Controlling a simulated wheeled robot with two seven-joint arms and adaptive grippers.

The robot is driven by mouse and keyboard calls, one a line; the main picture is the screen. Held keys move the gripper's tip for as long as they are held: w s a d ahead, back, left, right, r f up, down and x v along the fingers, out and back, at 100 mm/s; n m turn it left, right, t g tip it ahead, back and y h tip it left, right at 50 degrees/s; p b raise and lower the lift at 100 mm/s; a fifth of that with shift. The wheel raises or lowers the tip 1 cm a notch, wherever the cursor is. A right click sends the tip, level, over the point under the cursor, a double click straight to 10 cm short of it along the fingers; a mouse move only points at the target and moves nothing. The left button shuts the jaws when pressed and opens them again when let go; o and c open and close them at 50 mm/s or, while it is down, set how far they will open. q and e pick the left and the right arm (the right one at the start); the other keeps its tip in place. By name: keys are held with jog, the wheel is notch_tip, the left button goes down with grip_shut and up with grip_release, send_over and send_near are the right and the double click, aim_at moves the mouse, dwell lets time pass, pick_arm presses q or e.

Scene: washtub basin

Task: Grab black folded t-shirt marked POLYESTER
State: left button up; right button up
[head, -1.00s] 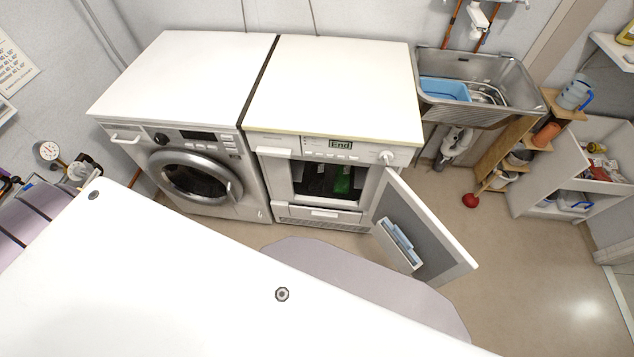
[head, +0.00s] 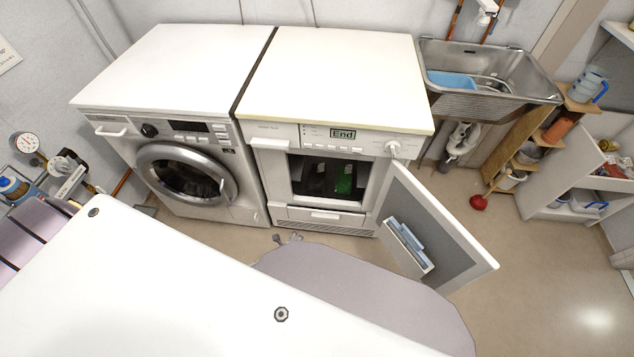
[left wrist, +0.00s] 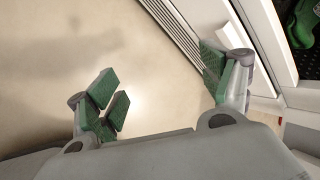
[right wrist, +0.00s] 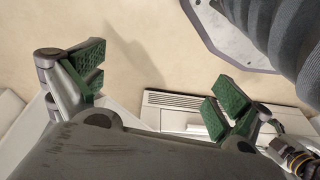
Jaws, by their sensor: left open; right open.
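Dark cloth (head: 313,178) lies inside the open dryer (head: 330,215), left of a green item (head: 345,180). No POLYESTER marking can be read, so I cannot tell whether this is the black t-shirt. My left gripper (head: 288,238) shows just its tips in the head view, low in front of the dryer. In the left wrist view its fingers (left wrist: 163,88) are apart and empty, with the green item (left wrist: 304,22) at the upper right. My right gripper (right wrist: 158,88) is open and empty in the right wrist view, over the floor near the dryer's vented base; I cannot find it in the head view.
The dryer door (head: 440,240) swings out to the right, with a blue item in its holder. A washing machine (head: 190,185) stands left of the dryer. A sink (head: 485,95) and wooden shelf (head: 515,155) are at right.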

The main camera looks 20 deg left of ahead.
pick_arm(q)
jog(key=w+r+m+t+y+b, duration=0.1)
jog(key=w+r+m+t+b, duration=0.1)
jog(key=w+m+b, duration=0.4)
jog(key=w+r+m+t+b, duration=0.2)
jog(key=w+m+t+b, duration=0.2)
jog(key=w+b, duration=0.7)
jog(key=shift+w+d+m+t+y, duration=0.4)
jog(key=shift+w+m, duration=0.8)
jog(key=shift+w, duration=1.05)
pick_arm(e)
jog(key=w+a+r+t+y, duration=0.1)
jog(key=w+a+r, duration=0.2)
jog(key=r, duration=0.6)
jog(key=shift+a, duration=0.3)
pick_arm(q)
jog(key=shift+d, duration=0.1)
pick_arm(e)
jog(key=shift+w+f, duration=0.1)
